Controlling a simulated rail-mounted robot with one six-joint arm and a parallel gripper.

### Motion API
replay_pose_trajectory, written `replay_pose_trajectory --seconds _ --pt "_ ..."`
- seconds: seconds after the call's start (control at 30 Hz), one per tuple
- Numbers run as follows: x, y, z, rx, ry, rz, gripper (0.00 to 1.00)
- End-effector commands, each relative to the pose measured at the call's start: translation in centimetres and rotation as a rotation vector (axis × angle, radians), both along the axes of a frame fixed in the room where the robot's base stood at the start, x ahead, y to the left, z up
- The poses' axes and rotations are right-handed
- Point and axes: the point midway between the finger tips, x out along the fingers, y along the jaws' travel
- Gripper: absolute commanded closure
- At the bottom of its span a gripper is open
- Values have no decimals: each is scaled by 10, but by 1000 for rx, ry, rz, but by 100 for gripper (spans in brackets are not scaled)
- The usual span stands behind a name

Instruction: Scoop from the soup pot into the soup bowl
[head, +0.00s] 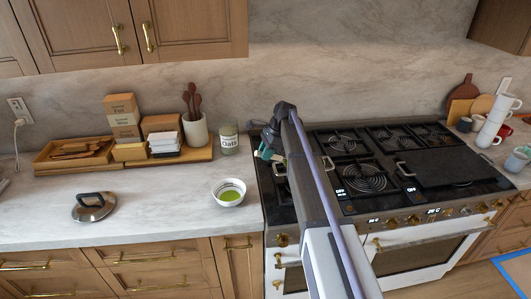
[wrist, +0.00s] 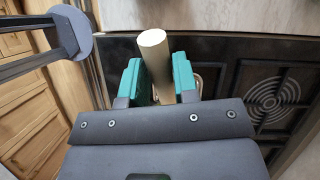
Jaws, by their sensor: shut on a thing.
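My gripper (head: 266,154) is above the stove's left edge, behind and to the right of the bowl. In the wrist view my gripper (wrist: 158,85) has its teal fingers shut on a pale wooden handle (wrist: 153,42). The far end of the handled tool is hidden. The soup pot is not clearly visible; my arm covers much of the stove's left side. A metal lid with a dark handle (head: 93,207) lies on the counter at left.
The stove (head: 370,205) has a dark griddle (head: 447,167) at right. Behind the bowl are an oats jar (head: 229,139), a utensil crock (head: 195,132) and a wooden tray (head: 75,155) with boxes. Stacked white cups (head: 497,120) stand far right. Counter between lid and bowl is clear.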

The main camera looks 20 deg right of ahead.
Motion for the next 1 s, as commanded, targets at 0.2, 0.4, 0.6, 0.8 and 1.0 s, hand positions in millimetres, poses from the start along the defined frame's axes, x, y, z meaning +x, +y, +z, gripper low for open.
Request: replay_pose_trajectory --seconds 0.2,0.4,0.6,0.8,1.0 --pt "0 1 3 0 0 0 100" --pt "0 8 21 0 0 0 100" --pt "-1 16 37 0 0 0 100" --pt "-1 24 51 0 0 1 100" --pt "-1 25 50 0 0 0 100"
